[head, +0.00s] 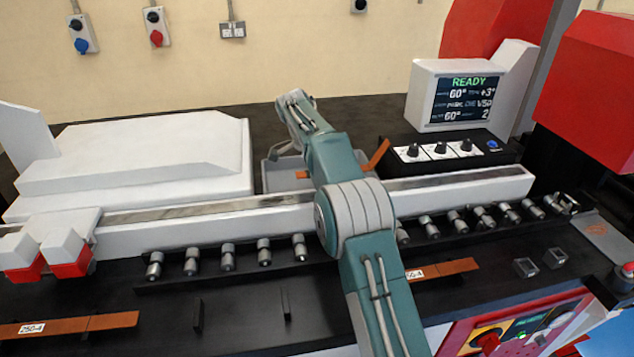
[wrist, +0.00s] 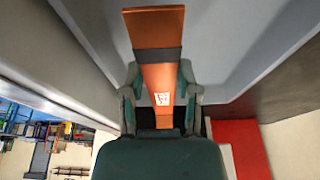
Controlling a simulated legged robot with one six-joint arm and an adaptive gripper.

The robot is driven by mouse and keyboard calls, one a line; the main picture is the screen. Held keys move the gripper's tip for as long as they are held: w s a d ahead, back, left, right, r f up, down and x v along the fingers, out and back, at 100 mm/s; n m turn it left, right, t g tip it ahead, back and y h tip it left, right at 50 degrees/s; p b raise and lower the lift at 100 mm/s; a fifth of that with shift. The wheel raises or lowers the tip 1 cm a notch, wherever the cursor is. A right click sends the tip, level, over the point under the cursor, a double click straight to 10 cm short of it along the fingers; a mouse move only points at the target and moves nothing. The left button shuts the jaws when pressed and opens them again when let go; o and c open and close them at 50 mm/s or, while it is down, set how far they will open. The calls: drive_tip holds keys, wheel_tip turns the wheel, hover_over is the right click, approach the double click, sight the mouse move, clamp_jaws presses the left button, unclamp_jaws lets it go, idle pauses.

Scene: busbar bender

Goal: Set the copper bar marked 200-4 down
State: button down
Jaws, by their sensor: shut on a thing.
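In the wrist view my gripper (wrist: 159,84) is shut on a copper bar (wrist: 155,28), with a finger on each side. The bar has a dark band across it and a small white label that is too blurred to read. Pale grey walls lie around the bar. In the head view my arm reaches over the long white rail to a grey tray (head: 272,176), and the arm hides my fingers. A copper piece (head: 378,155) sticks up at a tilt by the tray's right side, and another bit of copper shows left of the arm. I cannot tell whether the held bar touches the tray.
A copper bar labelled 250-4 (head: 70,326) lies at front left. Another labelled bar (head: 447,268) lies right of my arm. The white rail (head: 200,226) and a row of metal pins (head: 228,257) cross the bench. A READY screen (head: 466,98) and knob box (head: 440,150) stand right.

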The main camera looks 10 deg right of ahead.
drive_tip(key=shift+w+a+f, duration=0.25)
drive_tip(key=shift+f, duration=0.2)
drive_tip(key=shift+a+x, duration=0.15)
drive_tip(key=shift+x, duration=0.5)
drive_tip(key=shift+a+x, duration=0.15)
drive_tip(key=shift+x, duration=0.5)
drive_tip(key=shift+f, duration=0.2)
drive_tip(key=shift+f, duration=0.35)
drive_tip(key=shift+f, duration=0.2)
drive_tip(key=shift+c, duration=1.7)
unclamp_jaws()
